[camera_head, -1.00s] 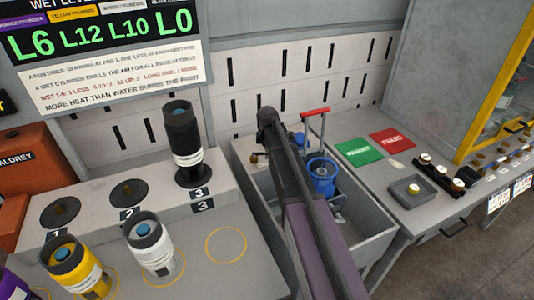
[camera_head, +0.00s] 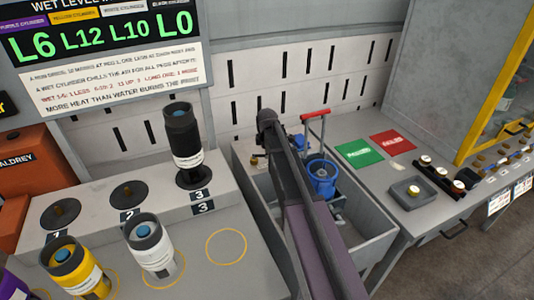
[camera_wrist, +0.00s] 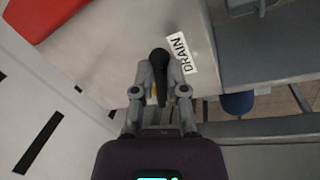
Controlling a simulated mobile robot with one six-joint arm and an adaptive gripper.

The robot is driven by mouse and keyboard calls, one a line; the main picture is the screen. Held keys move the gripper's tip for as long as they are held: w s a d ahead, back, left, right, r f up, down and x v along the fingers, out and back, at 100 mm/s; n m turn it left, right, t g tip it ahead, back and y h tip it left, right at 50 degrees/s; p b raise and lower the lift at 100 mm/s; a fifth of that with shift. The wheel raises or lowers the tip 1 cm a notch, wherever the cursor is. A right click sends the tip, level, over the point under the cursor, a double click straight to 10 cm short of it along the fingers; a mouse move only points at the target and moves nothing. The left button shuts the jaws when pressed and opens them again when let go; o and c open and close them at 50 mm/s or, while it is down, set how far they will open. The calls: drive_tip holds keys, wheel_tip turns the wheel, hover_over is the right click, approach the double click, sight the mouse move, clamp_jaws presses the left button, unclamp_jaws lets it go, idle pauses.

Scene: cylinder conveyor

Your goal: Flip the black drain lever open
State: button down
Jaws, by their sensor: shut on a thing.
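The black drain lever (camera_wrist: 159,62) shows in the wrist view as a round-ended black handle between my fingers, beside a white label (camera_wrist: 180,52) reading DRAIN. My gripper (camera_wrist: 159,92) is shut on the lever, with one finger on each side and the black end sticking out past the tips. A small yellow bit shows between the fingers. The lever's base is mostly hidden by my gripper. In the head view my arm covers the gripper and the lever, at the back left of the grey sink.
The grey sink (camera_head: 375,240) holds a blue pump (camera_head: 322,178) with a red T-handle (camera_head: 315,113). A black cylinder (camera_head: 184,145) stands on peg 3, left of my arm. White (camera_head: 150,248) and yellow (camera_head: 78,272) cylinders stand in front. The slotted back wall (camera_head: 290,75) is close behind.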

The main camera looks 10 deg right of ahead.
drive_tip(key=m, duration=0.1)
drive_tip(key=s+a+m, duration=0.1)
drive_tip(key=m, duration=0.1)
drive_tip(key=shift+s+h, duration=0.3)
drive_tip(key=m, duration=0.2)
drive_tip(key=s+a+m, duration=0.1)
drive_tip(key=shift+s+m+g+h, duration=0.1)
drive_tip(key=shift+m+g+h, duration=0.2)
drive_tip(key=shift+m, duration=0.1)
drive_tip(key=m, duration=0.1)
drive_tip(key=a+m, duration=0.1)
drive_tip(key=shift+s+m+g, duration=0.3)
drive_tip(key=shift+s+m, duration=0.05)
drive_tip(key=shift+m, duration=0.05)
drive_tip(key=shift+s+a+m+g+h, duration=0.15)
drive_tip(key=shift+a+m, duration=0.25)
drive_tip(key=shift+m, duration=0.5)
drive_tip(key=shift+s+a+m+g+h, duration=0.15)
drive_tip(key=shift+a+m, duration=0.2)
drive_tip(key=shift+m, duration=0.55)
drive_tip(key=shift+a, duration=0.1)
drive_tip(key=c, duration=0.7)
unclamp_jaws()
drive_tip(key=shift+w, duration=0.1)
drive_tip(key=shift+o, duration=0.2)
drive_tip(key=shift+d+n, duration=0.25)
drive_tip(key=shift+n, duration=0.05)
